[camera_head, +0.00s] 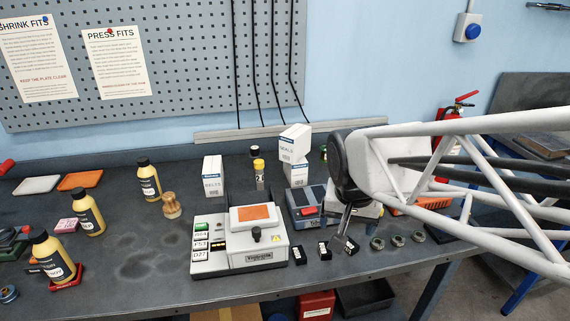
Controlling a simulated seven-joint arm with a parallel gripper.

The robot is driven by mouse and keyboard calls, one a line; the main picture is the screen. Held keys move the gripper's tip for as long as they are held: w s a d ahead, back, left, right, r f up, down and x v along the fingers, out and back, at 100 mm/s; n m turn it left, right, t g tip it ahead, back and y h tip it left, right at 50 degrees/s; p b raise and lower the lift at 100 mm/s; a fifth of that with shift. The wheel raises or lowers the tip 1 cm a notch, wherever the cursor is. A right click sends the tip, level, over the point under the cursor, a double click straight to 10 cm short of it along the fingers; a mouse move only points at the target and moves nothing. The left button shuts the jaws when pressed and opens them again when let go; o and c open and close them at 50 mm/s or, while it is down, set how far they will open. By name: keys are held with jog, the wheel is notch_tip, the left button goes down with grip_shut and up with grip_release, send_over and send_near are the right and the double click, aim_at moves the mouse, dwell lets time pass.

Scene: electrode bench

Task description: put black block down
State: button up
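Black blocks with pale markings stand in a short row on the bench right of the white machine: a left one (299,254), a middle one (322,249) and a right one (350,246). My gripper (342,238) points down at the right end of this row. Its fingers are at the right block, which looks slightly turned. I cannot tell whether the fingers grip this block or are only beside it, nor whether it touches the bench. My wrist and white arm come in from the right and hide part of the bench behind.
The white machine (262,258) with an orange panel stands left of the blocks. Several metal nuts (397,240) lie right of my gripper. A blue-grey device (304,207) and stacked white boxes (294,145) stand behind. The bench's front edge is close in front.

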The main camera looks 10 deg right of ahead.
aim_at(350, 242)
jog(key=w+d+f+m+g, duration=0.1)
jog(key=w+d+f+m, duration=0.2)
jog(key=w+f+m, duration=0.1)
jog(key=w+d+f+m+g, duration=0.1)
jog(key=w+d+f+m, duration=0.3)
jog(key=w+f, duration=0.3)
notch_tip(350, 242, down, 2)
jog(key=shift+w+f+m+h, duration=0.25)
jog(key=shift+w+m+h, duration=0.05)
jog(key=shift+d+f, duration=0.25)
jog(key=shift+f, duration=1)
jog(key=shift+f, duration=0.1)
jog(key=shift+w+d+f, duration=0.1)
jog(key=shift+d+f, duration=0.05)
jog(key=shift+f, duration=0.65)
jog(key=shift+w+d+f, duration=0.1)
jog(key=shift+d+f, duration=0.1)
jog(key=shift+f, duration=0.65)
jog(key=shift+w+d+f, duration=0.1)
jog(key=shift+d+f, duration=0.05)
jog(key=shift+f, duration=0.65)
jog(key=shift+c, duration=0.3)
